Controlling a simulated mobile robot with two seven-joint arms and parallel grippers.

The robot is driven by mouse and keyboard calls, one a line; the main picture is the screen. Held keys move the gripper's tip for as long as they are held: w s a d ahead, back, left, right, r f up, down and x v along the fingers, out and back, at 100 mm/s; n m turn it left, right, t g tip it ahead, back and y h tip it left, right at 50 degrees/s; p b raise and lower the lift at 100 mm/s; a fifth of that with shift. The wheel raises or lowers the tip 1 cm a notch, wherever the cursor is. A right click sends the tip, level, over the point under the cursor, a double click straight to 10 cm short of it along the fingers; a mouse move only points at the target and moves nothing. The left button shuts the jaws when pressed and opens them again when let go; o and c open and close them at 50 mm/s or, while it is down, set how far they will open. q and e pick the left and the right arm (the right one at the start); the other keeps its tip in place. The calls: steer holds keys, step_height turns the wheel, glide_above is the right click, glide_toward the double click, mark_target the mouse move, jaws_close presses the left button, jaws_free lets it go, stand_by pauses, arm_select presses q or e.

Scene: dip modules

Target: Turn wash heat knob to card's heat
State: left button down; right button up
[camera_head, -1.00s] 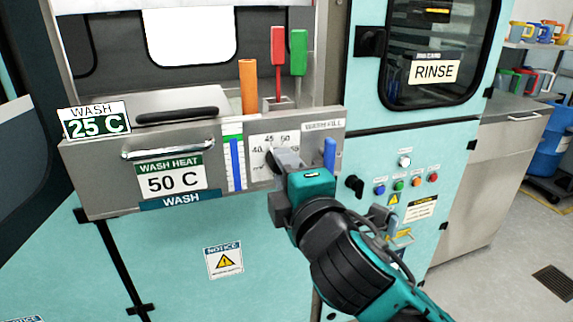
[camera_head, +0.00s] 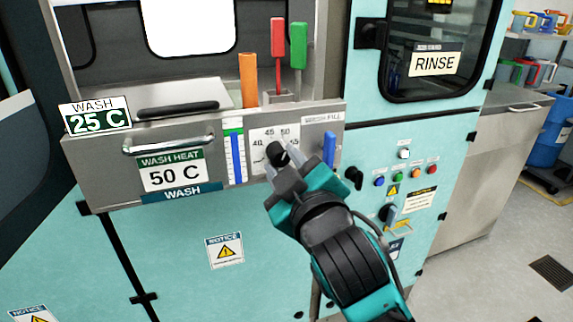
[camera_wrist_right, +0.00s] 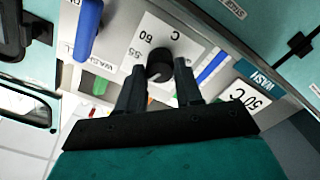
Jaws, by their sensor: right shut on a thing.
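The wash heat knob (camera_head: 275,151) is a black round knob on a white dial plate (camera_head: 259,134) with numbers such as 45 and 50. My right gripper (camera_head: 284,162) is shut on the knob, its grey fingers at either side. In the right wrist view the knob (camera_wrist_right: 160,64) sits between the fingertips, with a pale mark on it; which number it points at I cannot tell. The card (camera_head: 172,172) reads WASH HEAT 50 C and is on the panel front, left of the dial. My left gripper is not in view.
A WASH sign (camera_head: 97,117) reads 25 C. A blue gauge bar (camera_head: 237,158) stands left of the dial, and a blue lever (camera_head: 329,149) close to its right. Orange (camera_head: 248,81), red (camera_head: 278,48) and green (camera_head: 298,45) handles rise behind the panel. Small buttons are further right.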

steer(key=shift+r+m, duration=0.1)
steer(key=shift+m, duration=0.6)
steer(key=o, duration=1)
steer(key=shift+o, duration=0.2)
